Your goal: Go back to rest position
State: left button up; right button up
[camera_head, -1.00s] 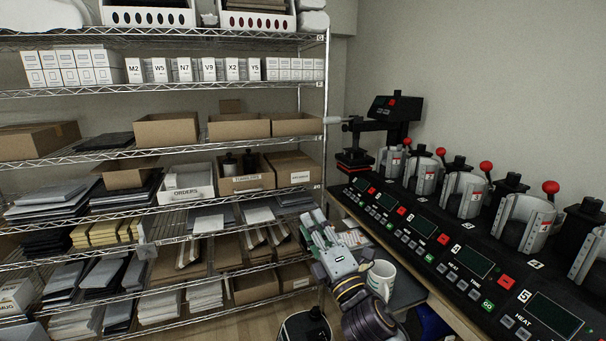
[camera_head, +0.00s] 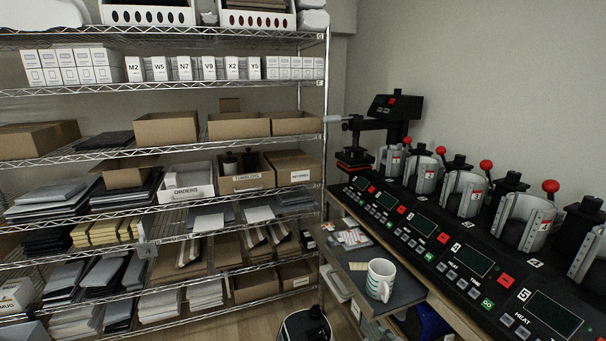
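A white mug (camera_head: 380,279) with a printed pattern stands upright on a dark grey side surface (camera_head: 408,290) below the press bench. Nothing touches it. Neither of my grippers shows in the head view, so whether they are open or shut is hidden.
A black bench with several mug presses (camera_head: 463,194) with red knobs runs along the right. A wire shelf (camera_head: 324,130) with boxes and packets fills the left. A small yellowish piece (camera_head: 358,266) lies left of the mug. Part of my base (camera_head: 305,326) shows at the bottom.

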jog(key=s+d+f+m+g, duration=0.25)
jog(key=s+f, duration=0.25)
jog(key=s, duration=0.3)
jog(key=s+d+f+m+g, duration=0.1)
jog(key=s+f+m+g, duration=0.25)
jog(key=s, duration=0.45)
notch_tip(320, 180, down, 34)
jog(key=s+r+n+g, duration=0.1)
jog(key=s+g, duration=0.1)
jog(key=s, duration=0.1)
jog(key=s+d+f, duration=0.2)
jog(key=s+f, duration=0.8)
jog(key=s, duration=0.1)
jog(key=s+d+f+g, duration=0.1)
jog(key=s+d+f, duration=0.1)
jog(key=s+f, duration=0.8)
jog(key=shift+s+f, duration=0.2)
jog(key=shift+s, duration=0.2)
